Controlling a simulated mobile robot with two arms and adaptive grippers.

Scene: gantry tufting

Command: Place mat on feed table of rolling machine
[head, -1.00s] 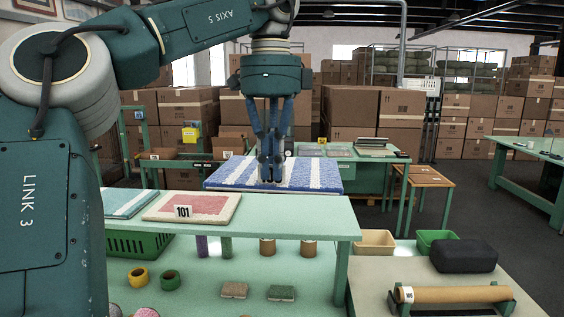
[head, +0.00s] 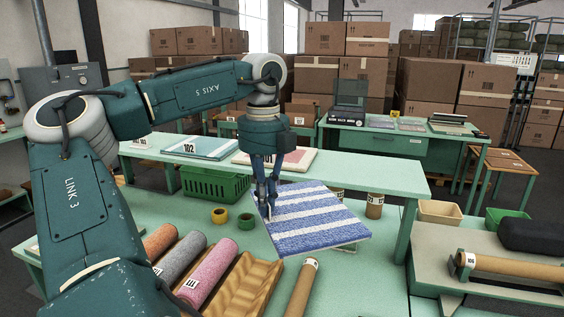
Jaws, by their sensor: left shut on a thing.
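The mat (head: 312,222) is blue with white stripes. My left gripper (head: 269,208) is shut on its left edge and holds it over the green bench, in front of the raised shelf. The mat is nearly flat, with its near edge a little lower in the picture. What looks like the rolling machine stands at the right, with a pale flat surface (head: 450,245) and a brown tube (head: 510,268) on dark supports. Part of it is cut off by the right edge. My right gripper is not in view.
The raised shelf (head: 385,178) carries a teal mat (head: 200,148) marked 102 and a red one (head: 292,160). Below the mat lie coloured rolls (head: 212,272), a wavy wooden rack (head: 242,285) and a tube (head: 301,288). A beige bin (head: 440,213) and a black bundle (head: 530,236) stand near the machine.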

